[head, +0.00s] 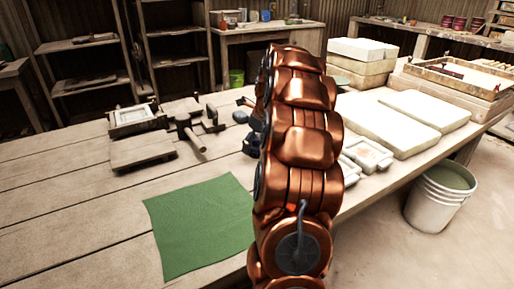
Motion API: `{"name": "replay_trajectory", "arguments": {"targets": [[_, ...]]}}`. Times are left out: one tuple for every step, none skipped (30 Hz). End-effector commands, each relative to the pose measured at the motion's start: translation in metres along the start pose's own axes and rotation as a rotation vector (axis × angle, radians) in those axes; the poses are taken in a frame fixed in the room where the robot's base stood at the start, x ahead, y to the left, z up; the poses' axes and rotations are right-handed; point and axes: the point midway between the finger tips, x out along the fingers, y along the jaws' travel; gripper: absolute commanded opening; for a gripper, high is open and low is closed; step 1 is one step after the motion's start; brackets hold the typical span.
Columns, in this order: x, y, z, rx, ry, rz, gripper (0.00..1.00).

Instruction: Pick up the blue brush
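I cannot make out a blue brush in the head view. My copper-coloured arm rises through the middle of the picture and hides part of the table behind it. Dark parts that look like my gripper (250,132) stick out at the arm's left edge, over the table. The arm covers most of it, so its fingers and anything between them cannot be told.
A green cloth (200,228) lies on the wooden table (60,215). A wooden press with a handle (190,135) and a framed mould (137,119) stand further back. Pale slabs (425,110) and a wooden tray (455,78) are at right. A white bucket (434,205) stands beside the table.

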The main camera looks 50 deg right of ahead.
Motion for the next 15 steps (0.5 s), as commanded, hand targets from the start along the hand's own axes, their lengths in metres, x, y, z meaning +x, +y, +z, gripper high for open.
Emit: {"name": "replay_trajectory", "arguments": {"targets": [[0.0, 0.0, 0.0, 0.0, 0.0, 0.0, 0.82], [0.0, 0.0001, 0.0, 0.0, 0.0, 0.0, 0.79], [0.0001, 0.0001, 0.0, 0.0, 0.0, 0.0, 0.75], [0.0001, 0.0001, -0.0001, 0.0, 0.0, 0.0, 0.72], [0.0001, 0.0001, -0.0001, 0.0, 0.0, 0.0, 0.69], [0.0001, 0.0001, -0.0001, 0.0, 0.0, 0.001, 0.65], [0.0001, 0.0001, -0.0001, 0.0, 0.0, 0.001, 0.61], [0.0001, 0.0001, -0.0001, 0.0, 0.0, 0.001, 0.58], [0.0001, 0.0001, -0.0001, 0.0, 0.0, 0.001, 0.54], [0.0001, 0.0001, -0.0001, 0.0, 0.001, 0.001, 0.51], [0.0001, 0.0001, -0.0001, 0.0, 0.001, 0.001, 0.48], [0.0001, 0.0001, -0.0001, 0.0, 0.001, 0.001, 0.44], [0.0001, 0.0001, -0.0001, 0.0, 0.001, 0.001, 0.41], [0.0001, 0.0001, -0.0001, 0.0, 0.001, 0.001, 0.38], [0.0002, 0.0001, -0.0002, 0.0, 0.001, 0.001, 0.33]]}}
